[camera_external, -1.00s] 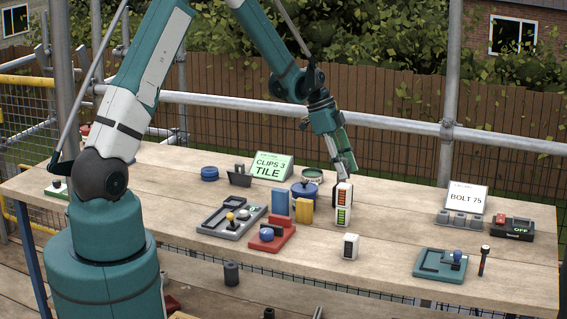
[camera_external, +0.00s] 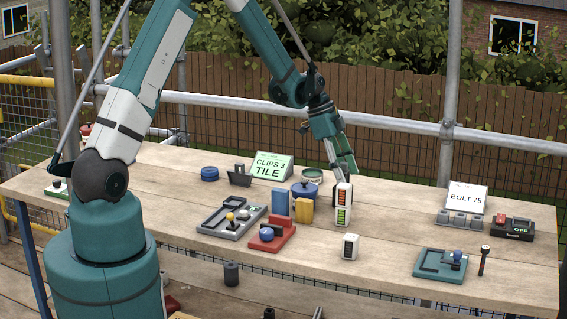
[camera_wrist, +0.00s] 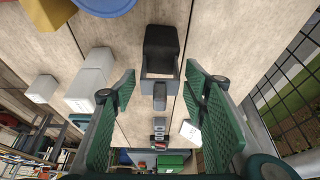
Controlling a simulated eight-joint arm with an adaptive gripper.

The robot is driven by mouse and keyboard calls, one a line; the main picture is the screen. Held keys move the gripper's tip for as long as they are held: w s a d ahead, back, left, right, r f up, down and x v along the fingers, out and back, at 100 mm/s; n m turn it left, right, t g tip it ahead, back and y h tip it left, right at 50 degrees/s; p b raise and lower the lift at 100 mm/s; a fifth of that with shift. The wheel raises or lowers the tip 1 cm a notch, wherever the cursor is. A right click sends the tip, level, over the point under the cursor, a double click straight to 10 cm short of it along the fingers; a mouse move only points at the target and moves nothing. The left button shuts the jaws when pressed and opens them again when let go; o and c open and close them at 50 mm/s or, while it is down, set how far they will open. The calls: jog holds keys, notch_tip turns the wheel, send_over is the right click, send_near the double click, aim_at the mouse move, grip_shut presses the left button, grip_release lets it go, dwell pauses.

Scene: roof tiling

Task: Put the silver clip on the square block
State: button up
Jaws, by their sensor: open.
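My gripper (camera_wrist: 160,80) is open, its two green fingers apart. In the external view my gripper (camera_external: 343,172) is low over the table, just above and behind a tall white box. Between the fingertips in the wrist view is a dark block with a grey, square-edged base (camera_wrist: 160,68). A small grey piece (camera_wrist: 160,97) shows beyond it. I cannot tell for sure which of these is the silver clip or the square block. The dark block is not clear in the external view, perhaps hidden by the white box and my gripper. Neither finger visibly grips anything.
The tall white box (camera_external: 343,205) and a smaller white box (camera_external: 350,247) stand close by. A yellow block (camera_external: 303,210) and blue pot (camera_external: 306,191) are left. Grey pieces (camera_external: 458,220) stand before the BOLT 75 card (camera_external: 466,197). The table between is clear.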

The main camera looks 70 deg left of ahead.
jog(key=shift+r, duration=0.15)
jog(key=v, duration=1.2)
dwell(0.7)
